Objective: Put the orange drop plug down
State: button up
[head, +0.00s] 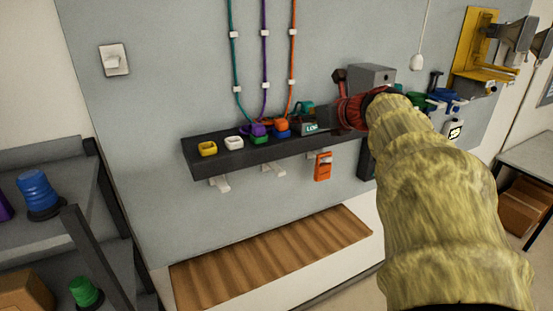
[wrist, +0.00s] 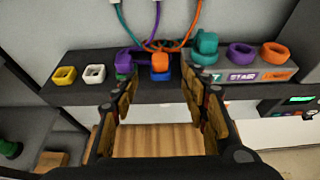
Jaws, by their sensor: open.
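The orange drop plug (head: 282,125) sits on a blue socket (head: 282,134) on the dark wall shelf (head: 240,158). Its orange cord (head: 292,60) runs up the wall. In the wrist view the orange plug (wrist: 160,61) is on the blue socket (wrist: 160,76), ahead of and between my fingers. My gripper (wrist: 160,88) is open and empty, with the fingers apart from the plug. In the head view my red and black wrist is at the right part of the shelf, and my fingertips cannot be made out.
A purple plug (wrist: 124,62) stands close left of the orange one. A white socket (wrist: 95,73) and a yellow socket (wrist: 64,75) are empty further left. A labelled box (wrist: 240,75) with teal, purple and orange pieces stands close on the right. Cords hang behind.

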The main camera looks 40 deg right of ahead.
jog(key=shift+a, duration=0.1)
jog(key=s+a+f+n+g+y, duration=0.1)
jog(key=s+a+f+n, duration=0.1)
jog(key=a+f+n, duration=0.5)
jog(key=s+a+f+n+g+y, duration=0.1)
jog(key=a+n+g+y, duration=0.1)
jog(key=a+n, duration=0.6)
jog(key=s+a+f+n+g+y, duration=0.15)
jog(key=a+f+n, duration=0.25)
jog(key=a, duration=0.7)
jog(key=s+a+f+n+g, duration=0.1)
jog(key=s+a+f+n, duration=0.3)
jog(key=n, duration=0.5)
jog(key=s+a+f+n+g+h, duration=0.1)
jog(key=s+a+f+n, duration=0.3)
jog(key=s+f+n, duration=0.4)
jog(key=s+n+g, duration=0.1)
jog(key=s+n, duration=0.1)
jog(key=shift+a+n, duration=0.3)
jog(key=shift+a, duration=0.1)
jog(key=shift+h, duration=0.25)
